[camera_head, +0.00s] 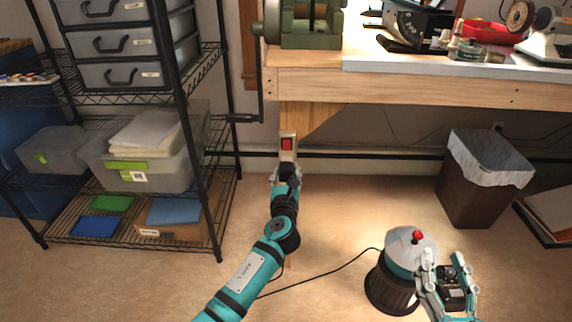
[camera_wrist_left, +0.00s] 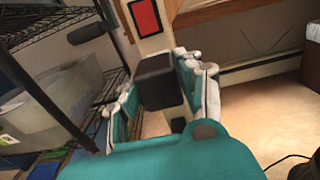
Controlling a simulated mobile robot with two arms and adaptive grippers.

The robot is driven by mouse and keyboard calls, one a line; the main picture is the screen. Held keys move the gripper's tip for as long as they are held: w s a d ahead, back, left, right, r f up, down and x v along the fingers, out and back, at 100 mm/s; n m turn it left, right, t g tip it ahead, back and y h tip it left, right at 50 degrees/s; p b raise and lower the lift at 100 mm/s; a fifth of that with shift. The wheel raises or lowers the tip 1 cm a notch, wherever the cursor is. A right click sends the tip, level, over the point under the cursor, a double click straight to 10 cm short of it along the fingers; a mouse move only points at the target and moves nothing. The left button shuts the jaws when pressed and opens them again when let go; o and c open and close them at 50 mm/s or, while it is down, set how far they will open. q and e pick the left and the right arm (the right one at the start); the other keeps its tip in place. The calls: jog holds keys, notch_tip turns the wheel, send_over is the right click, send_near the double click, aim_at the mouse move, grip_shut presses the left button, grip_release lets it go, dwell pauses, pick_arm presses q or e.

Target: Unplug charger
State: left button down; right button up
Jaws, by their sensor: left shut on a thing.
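A pale outlet plate (camera_head: 288,143) with a red panel is mounted on the wooden post under the workbench. It also shows at the top of the left wrist view (camera_wrist_left: 145,17). A dark block-shaped charger (camera_wrist_left: 158,80) is just below the red panel. My left gripper (camera_head: 287,172) is at the lower part of the plate, and the left wrist view shows its fingers shut on the charger from both sides. Whether the charger's prongs are in the outlet is hidden. My right gripper (camera_head: 448,280) is low at the right, fingers apart, with nothing clearly held.
A teal-topped canister (camera_head: 404,258) with a red knob stands beside my right gripper; a black cord (camera_head: 325,272) runs left from it across the floor. The workbench (camera_head: 420,88) overhangs the outlet. A wire shelf (camera_head: 190,215) is left, a waste bin (camera_head: 475,195) right.

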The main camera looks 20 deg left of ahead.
aim_at(286, 177)
pick_arm(q)
jog(key=shift+p+v, duration=0.4)
jog(key=shift+v, duration=0.45)
jog(key=shift+s+d+p, duration=0.2)
jog(key=shift+s+p, duration=0.1)
jog(key=shift+s, duration=0.35)
pick_arm(e)
notch_tip(286, 177, down, 6)
jog(key=d+g+h, duration=0.1)
jog(key=g, duration=0.3)
jog(key=shift+f, duration=0.15)
